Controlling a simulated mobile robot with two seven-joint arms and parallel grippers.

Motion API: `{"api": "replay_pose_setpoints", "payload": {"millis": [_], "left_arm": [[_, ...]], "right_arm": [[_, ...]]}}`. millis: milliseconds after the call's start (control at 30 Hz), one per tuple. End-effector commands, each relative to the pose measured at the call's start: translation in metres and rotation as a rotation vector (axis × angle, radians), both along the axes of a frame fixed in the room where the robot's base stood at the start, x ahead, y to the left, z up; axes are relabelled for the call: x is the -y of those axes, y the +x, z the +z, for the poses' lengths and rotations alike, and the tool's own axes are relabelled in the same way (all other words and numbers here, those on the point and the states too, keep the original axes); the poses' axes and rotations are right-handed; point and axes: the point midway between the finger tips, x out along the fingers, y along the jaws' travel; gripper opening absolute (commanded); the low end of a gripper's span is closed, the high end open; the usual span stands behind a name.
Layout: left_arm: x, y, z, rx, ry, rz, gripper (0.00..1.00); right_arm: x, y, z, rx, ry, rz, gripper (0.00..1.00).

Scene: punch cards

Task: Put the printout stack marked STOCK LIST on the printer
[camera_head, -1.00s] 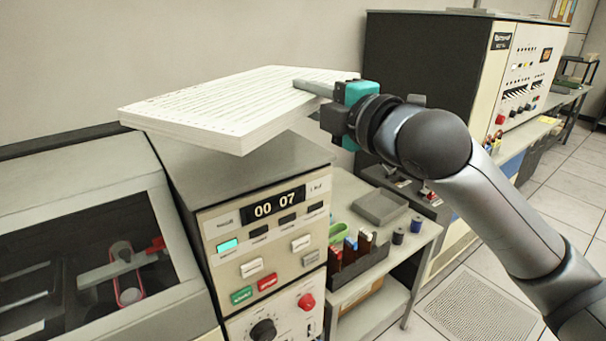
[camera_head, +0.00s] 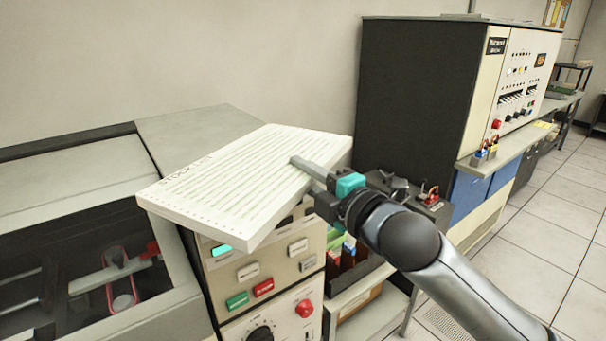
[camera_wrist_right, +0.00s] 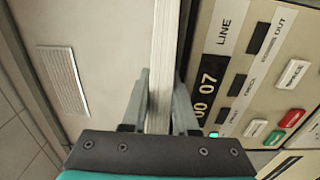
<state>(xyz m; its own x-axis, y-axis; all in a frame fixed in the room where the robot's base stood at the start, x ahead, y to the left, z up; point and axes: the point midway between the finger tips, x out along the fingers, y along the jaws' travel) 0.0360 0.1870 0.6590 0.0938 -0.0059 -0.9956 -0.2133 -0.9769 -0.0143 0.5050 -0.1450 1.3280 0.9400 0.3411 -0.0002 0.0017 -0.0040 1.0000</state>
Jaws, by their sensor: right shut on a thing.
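The printout stack (camera_head: 245,180) is a thick white block of lined paper. Lettering that appears to begin STOCK runs near its far left edge. My right gripper (camera_head: 308,168) is shut on its right edge. The right wrist view shows the stack's edge (camera_wrist_right: 162,60) between the two fingers. The stack hangs over the front of the printer, hiding the counter and part of the control panel (camera_head: 285,270). Behind it, part of the printer's grey top (camera_head: 195,128) is bare. I cannot tell whether the stack touches the printer. My left gripper is not in view.
A dark-windowed unit (camera_head: 70,185) adjoins the printer on the left. To its right is a low table with a dark tray of coloured items (camera_head: 350,262). A tall dark cabinet (camera_head: 415,95) stands behind my right arm. Open tiled floor (camera_head: 540,220) lies at right.

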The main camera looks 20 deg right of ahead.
Motion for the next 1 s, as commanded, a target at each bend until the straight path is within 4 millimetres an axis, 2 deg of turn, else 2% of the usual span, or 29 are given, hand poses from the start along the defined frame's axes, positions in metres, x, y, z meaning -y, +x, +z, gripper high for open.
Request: {"api": "replay_pose_setpoints", "payload": {"millis": [167,333,367,633,1000], "left_arm": [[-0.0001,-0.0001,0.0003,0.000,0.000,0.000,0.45],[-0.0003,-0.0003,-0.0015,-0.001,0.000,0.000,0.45],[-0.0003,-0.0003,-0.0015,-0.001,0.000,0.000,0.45],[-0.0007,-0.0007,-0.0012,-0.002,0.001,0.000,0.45],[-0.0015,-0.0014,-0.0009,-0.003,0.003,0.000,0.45]], "right_arm": [[0.0000,-0.0002,0.0041,0.010,0.002,0.001,0.00],[0.0000,-0.0002,0.0001,0.008,0.002,0.001,0.00],[0.0001,0.0000,-0.0033,0.000,0.000,0.000,0.28],[0.0001,0.0000,-0.0025,0.000,0.000,0.000,0.57],[0.0020,-0.0043,0.0006,0.002,-0.002,0.000,0.57]]}}
